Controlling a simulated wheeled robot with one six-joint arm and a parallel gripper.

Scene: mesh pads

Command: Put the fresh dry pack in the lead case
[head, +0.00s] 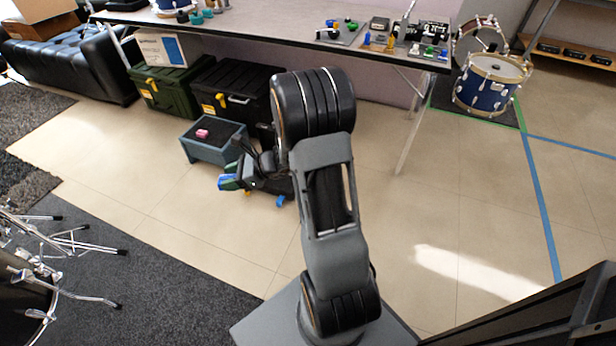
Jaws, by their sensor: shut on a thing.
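My gripper (240,180) is low over the floor, in front of a small grey-blue box. It is shut on a small green and blue thing (228,183), which may be the dry pack; the arm partly hides it. The grey-blue box (208,153) stands on the floor with a dark top or inside, and a small pink thing (202,133) is on or in it. I cannot tell whether this box is the lead case. Small blue and yellow bits show by the gripper, too small to identify.
A green case (165,90) and a black case (222,97) stand under a long table (270,35) with small items on it. A blue drum (490,85) stands at right. Metal stands (60,255) are at left.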

